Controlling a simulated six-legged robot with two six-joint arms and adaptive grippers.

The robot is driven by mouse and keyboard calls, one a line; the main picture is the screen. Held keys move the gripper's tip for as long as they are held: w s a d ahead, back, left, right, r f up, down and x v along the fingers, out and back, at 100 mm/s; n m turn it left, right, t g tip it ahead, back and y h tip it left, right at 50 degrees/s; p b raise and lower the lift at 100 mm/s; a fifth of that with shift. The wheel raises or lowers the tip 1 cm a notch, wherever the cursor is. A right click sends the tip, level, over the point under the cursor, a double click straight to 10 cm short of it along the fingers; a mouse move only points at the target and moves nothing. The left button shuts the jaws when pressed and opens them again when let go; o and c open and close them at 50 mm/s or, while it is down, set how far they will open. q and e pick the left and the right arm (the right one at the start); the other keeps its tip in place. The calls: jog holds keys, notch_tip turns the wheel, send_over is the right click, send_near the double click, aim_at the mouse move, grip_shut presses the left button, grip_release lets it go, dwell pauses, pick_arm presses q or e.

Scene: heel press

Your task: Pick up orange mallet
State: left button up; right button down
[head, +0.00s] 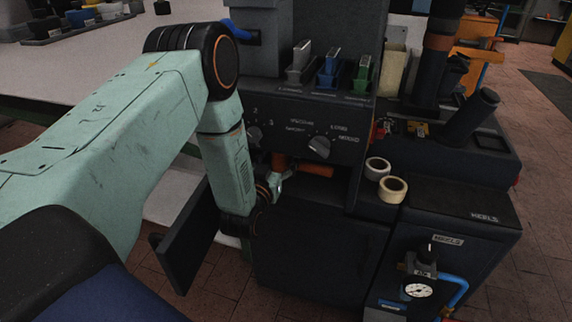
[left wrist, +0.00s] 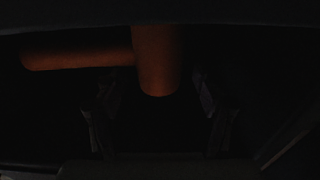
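The orange mallet (head: 317,170) lies in a dark recess below the knob panel of the machine, its handle pointing right in the head view. My left gripper (head: 274,187) is at the left end of the recess, close to the mallet's head. In the dark left wrist view the mallet (left wrist: 157,62) shows its thick head upright in the middle and its handle running left. My left gripper's fingers (left wrist: 158,108) stand apart on either side below the head, with gaps between them and it. The recess's inside is mostly hidden in shadow. My right gripper is not in view.
The knob panel (head: 318,128) overhangs the recess. A dark door panel (head: 187,240) stands open left of my forearm. Two tape rolls (head: 392,188) sit on a ledge to the right. A pressure gauge (head: 418,290) is at lower right. Brick floor lies around.

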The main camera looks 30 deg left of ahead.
pick_arm(q)
grip_shut()
dwell(0.5)
jog(key=shift+r, duration=0.1)
